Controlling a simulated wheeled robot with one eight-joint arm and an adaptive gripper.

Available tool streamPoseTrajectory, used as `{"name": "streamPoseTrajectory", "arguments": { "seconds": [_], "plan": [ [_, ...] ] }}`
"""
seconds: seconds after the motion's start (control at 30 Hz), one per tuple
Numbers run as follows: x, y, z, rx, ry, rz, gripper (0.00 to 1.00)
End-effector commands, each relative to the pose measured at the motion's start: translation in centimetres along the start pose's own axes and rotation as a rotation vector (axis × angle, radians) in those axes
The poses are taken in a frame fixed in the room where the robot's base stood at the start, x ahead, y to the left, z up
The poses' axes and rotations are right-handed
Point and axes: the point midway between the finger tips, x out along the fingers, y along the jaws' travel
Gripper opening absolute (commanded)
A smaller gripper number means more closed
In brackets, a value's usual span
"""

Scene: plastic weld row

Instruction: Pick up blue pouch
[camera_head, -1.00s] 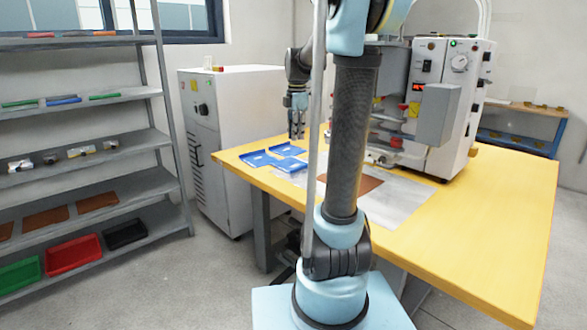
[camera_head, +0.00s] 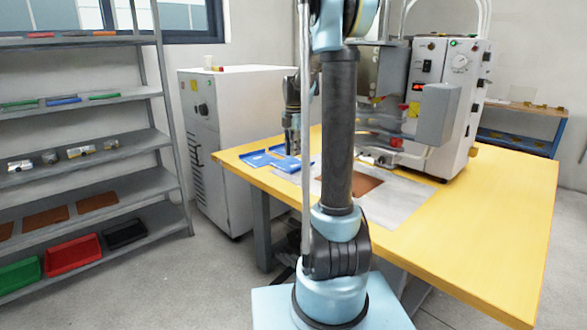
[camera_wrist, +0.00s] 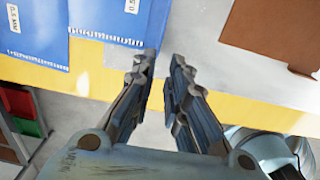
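Flat blue pouches lie on the yellow table (camera_head: 500,205) at its far left corner. One blue pouch (camera_head: 256,159) shows left of my gripper (camera_head: 292,150) in the head view; another (camera_head: 285,164) is partly hidden by it. In the wrist view, a blue pouch (camera_wrist: 30,38) with a white label is at the upper left and a second blue pouch (camera_wrist: 118,20) is beside it. My gripper (camera_wrist: 162,62) has its fingers apart with nothing between them. Its tips appear just beside the second pouch's lower right corner. Contact cannot be told.
A brown sheet (camera_head: 367,186) lies on a grey mat (camera_head: 402,205) right of the pouches. A white machine (camera_head: 460,70) stands at the table's back. A white cabinet (camera_head: 238,110) is left of the table; a shelf rack (camera_head: 95,145) is farther left. The table's right side is clear.

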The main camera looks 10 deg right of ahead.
Motion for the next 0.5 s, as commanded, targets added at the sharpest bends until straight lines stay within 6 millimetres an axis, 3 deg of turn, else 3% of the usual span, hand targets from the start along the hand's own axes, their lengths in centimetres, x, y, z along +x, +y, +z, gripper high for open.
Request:
{"name": "streamPoseTrajectory", "arguments": {
  "seconds": [0.13, 0.5],
  "plan": [
    [2.1, 0.0, 0.0, 0.0, 0.0, 0.0, 0.14],
    [4.8, 0.2, 0.3, 0.001, 0.0, 0.0, 0.14]
  ]
}}
